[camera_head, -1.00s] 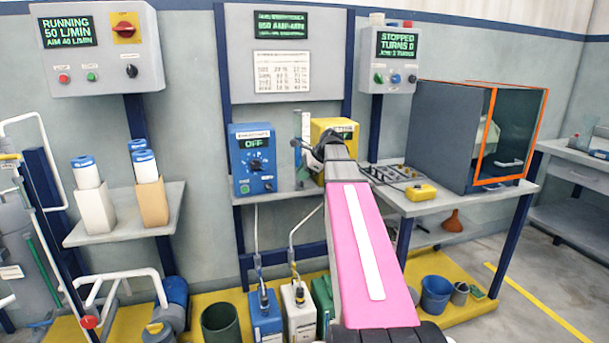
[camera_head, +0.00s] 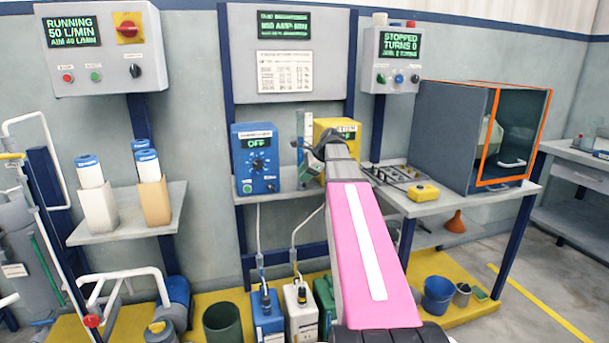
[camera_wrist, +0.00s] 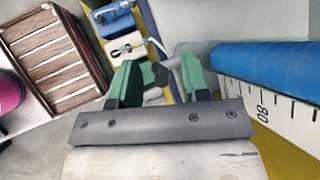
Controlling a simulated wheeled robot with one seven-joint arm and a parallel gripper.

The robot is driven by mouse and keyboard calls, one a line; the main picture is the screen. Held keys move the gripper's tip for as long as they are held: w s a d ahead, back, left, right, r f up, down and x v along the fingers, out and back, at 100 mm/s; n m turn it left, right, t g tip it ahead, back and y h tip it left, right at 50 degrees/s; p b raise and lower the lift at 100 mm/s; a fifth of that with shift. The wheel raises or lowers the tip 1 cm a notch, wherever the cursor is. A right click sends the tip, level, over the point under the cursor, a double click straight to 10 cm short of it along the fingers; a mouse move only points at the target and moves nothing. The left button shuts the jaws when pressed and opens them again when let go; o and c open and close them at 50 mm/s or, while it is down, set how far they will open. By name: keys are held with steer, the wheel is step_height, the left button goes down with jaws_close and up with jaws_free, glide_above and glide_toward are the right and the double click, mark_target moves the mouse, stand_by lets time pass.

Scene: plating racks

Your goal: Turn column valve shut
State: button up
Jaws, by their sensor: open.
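The measuring column (camera_head: 307,124) stands upright between the blue and yellow boxes on the middle shelf, partly behind my arm's end. In the wrist view a blue-filled tube, likely this column (camera_wrist: 270,62), runs along the right with a white scale marked 80. My gripper (camera_wrist: 160,78) has its two green fingers apart, to the left of the tube. A small grey and dark part shows between and beyond the fingertips; I cannot tell whether it is the valve. In the head view my gripper (camera_head: 314,152) is beside the lower column, its fingers mostly hidden.
The blue control box (camera_head: 255,158) reads OFF, left of the column. The yellow box (camera_head: 338,128) is close on the right. Blue (camera_head: 267,315) and white (camera_head: 299,311) jugs stand below with tubes rising from them. A panel above right (camera_head: 399,45) reads STOPPED, TURNS 0.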

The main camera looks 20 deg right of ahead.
steer(key=v, duration=1)
steer(key=shift+d+r, duration=0.25)
steer(key=shift+s, duration=0.15)
